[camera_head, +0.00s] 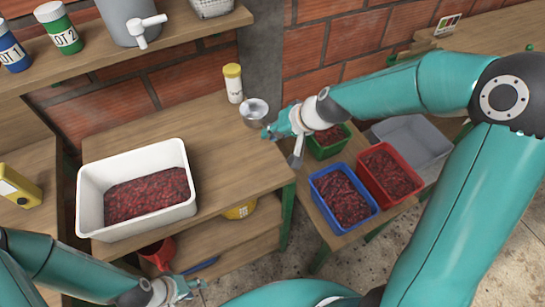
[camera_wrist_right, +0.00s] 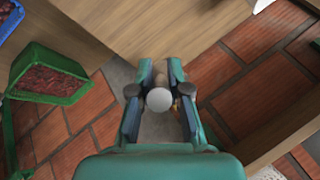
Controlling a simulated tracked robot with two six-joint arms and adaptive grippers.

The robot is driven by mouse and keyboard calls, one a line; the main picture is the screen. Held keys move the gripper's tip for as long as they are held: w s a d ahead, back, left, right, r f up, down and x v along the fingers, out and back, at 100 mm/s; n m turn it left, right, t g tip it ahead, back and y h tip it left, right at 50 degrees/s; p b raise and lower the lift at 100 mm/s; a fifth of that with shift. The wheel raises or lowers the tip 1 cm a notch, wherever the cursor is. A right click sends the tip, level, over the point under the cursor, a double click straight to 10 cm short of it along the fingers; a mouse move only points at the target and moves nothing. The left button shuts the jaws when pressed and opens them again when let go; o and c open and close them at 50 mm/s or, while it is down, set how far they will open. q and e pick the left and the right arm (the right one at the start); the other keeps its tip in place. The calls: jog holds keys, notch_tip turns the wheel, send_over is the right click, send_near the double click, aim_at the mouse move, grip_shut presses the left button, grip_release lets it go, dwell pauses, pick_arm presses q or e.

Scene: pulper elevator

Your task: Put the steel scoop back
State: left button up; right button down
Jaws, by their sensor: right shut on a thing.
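The steel scoop's round grey bowl (camera_head: 254,109) shows at the back right corner of the wooden table, just beyond my right gripper. My right gripper (camera_head: 270,133) is shut on the scoop. In the right wrist view a tan handle with a pale round end (camera_wrist_right: 159,99) sits between its two fingers (camera_wrist_right: 159,88). I cannot tell whether the bowl touches the table. My left gripper (camera_head: 188,289) is low at the front of the table, apart from the scoop; its jaw opening is unclear.
A white tub of red cherries (camera_head: 83,205) stands on the table (camera_head: 225,150). A yellow-lidded shaker (camera_head: 233,84) stands close beside the scoop. Green, blue (camera_head: 343,195) and red (camera_head: 390,174) crates of cherries and a grey bin (camera_head: 412,140) stand to the right. A shelf (camera_head: 100,60) hangs above.

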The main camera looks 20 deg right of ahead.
notch_tip(320, 180, down, 9)
jog(key=b, duration=0.5)
jog(key=shift+r, duration=0.2)
jog(key=c, duration=1.1)
grip_release()
jog(key=shift+s, duration=0.1)
